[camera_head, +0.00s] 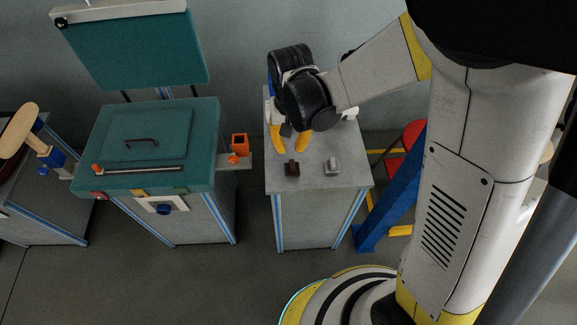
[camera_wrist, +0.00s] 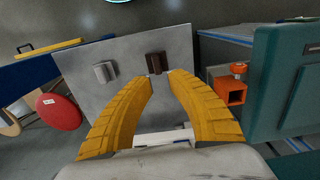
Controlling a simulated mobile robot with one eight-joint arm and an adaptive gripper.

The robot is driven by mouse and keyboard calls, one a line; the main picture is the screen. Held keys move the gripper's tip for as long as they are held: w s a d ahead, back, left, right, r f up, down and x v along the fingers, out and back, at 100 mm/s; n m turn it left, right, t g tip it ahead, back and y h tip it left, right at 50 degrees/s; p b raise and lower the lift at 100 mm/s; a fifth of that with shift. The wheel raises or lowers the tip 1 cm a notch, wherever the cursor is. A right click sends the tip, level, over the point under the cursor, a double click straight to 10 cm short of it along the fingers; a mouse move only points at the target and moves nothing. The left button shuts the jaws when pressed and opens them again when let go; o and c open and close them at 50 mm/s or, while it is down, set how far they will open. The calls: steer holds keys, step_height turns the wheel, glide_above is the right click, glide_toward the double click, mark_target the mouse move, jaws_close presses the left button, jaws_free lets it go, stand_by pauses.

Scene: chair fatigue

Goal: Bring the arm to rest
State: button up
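My gripper (camera_head: 289,154) hangs with its two yellow fingers pointing down over the grey table (camera_head: 325,184). In the wrist view its fingertips (camera_wrist: 161,78) stand apart with bare table showing between them, so it is open and empty. A small dark brown block (camera_head: 292,169) stands on the table just beyond the fingertips; it also shows in the wrist view (camera_wrist: 156,63). A small light grey block (camera_head: 332,166) stands beside it, to its right in the head view and to its left in the wrist view (camera_wrist: 104,72). The fingers appear clear of both blocks.
A teal chair-like test rig (camera_head: 153,145) stands left of the table. An orange box-shaped part (camera_head: 239,143) sits on a ledge between them. A blue beam (camera_head: 391,200) and a red round part (camera_head: 413,135) stand on the right. Open floor lies in front.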

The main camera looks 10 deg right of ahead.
step_height(320, 180, up, 9)
stand_by(0.3)
